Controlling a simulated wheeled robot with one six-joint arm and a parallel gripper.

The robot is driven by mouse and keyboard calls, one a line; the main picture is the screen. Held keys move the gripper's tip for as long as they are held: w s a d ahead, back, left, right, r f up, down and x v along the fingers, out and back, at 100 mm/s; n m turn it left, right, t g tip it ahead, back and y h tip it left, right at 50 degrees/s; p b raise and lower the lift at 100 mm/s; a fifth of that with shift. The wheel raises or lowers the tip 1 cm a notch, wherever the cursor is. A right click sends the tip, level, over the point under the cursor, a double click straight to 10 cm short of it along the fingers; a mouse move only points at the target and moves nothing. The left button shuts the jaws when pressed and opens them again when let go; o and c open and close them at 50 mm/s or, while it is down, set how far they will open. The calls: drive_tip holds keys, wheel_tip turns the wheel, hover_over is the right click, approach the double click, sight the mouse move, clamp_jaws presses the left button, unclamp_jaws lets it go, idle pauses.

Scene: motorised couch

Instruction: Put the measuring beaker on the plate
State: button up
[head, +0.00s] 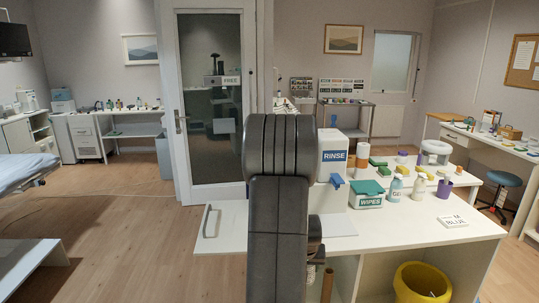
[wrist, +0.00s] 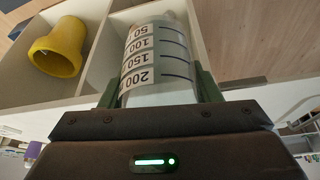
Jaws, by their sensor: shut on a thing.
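The measuring beaker (wrist: 155,55) fills the upper middle of the wrist view, a clear body with a white scale marked 50 to 200. My gripper (wrist: 157,86) is shut on it, with a dark green finger on each side. In the head view my dark arm stands in front of the counter and hides most of what is behind it; the beaker cannot be made out there. I cannot identify the plate in either view.
The white counter (head: 410,222) holds a wipes box (head: 367,194), a rinse container (head: 332,155), bottles and a "M BLUE" card (head: 453,220). A yellow bin (head: 422,283) stands below, also in the wrist view (wrist: 60,47). A glazed door (head: 210,100) is behind; floor is open at left.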

drive_tip(key=w+a+f+n, duration=0.1)
drive_tip(key=a+f, duration=0.3)
drive_tip(key=a, duration=0.6)
drive_tip(key=shift+w+a+f+y, duration=0.15)
drive_tip(key=shift+w+a+y, duration=0.25)
drive_tip(key=shift+w, duration=0.15)
